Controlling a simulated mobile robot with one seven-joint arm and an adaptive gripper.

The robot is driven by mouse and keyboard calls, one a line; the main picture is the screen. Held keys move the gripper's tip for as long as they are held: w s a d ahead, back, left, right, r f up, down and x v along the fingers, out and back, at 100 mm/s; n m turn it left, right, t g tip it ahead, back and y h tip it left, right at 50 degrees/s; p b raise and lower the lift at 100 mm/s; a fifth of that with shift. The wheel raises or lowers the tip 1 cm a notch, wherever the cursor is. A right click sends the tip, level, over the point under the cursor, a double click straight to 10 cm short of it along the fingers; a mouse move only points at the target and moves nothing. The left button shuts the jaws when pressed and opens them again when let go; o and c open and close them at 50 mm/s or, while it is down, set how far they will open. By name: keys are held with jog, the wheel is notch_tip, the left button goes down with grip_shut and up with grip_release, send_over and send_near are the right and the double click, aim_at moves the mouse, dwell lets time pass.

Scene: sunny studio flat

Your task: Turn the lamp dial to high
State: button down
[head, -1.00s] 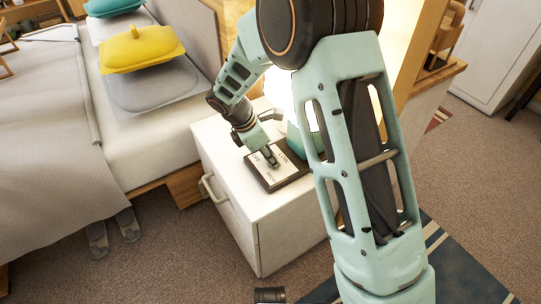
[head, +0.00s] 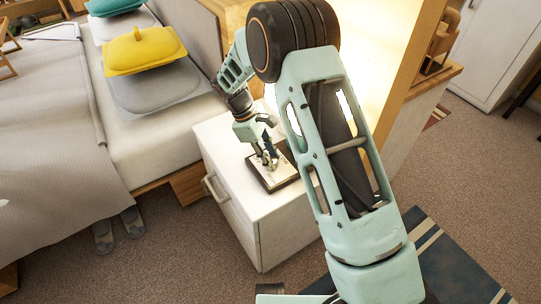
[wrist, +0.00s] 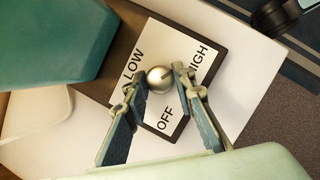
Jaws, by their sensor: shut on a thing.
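The dial is a round silver knob (wrist: 160,79) on a white plate with a dark border (wrist: 166,112). The plate reads LOW at left, OFF at the bottom and HIGH at right. My gripper (wrist: 161,77) has its fingers on opposite sides of the knob, shut on it. In the head view my gripper (head: 270,163) points down at the dial plate (head: 272,182) on the nightstand; the knob is hidden there. I cannot tell surely which label the knob's mark faces. A teal block (wrist: 50,45), perhaps the lamp's base, stands beside the plate.
The white nightstand (head: 232,200) has a handle (head: 212,190) on its front. The bed (head: 60,120) with cushions is at left. A bright glow behind my arm lights the wooden panel (head: 392,50). A dark striped rug (head: 440,250) lies at right.

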jog(key=shift+w+m, duration=0.1)
jog(key=shift+m, duration=0.2)
dwell(0.4)
jog(key=c, duration=1.6)
grip_release()
jog(key=v, duration=1.2)
jog(key=shift+w, duration=0.1)
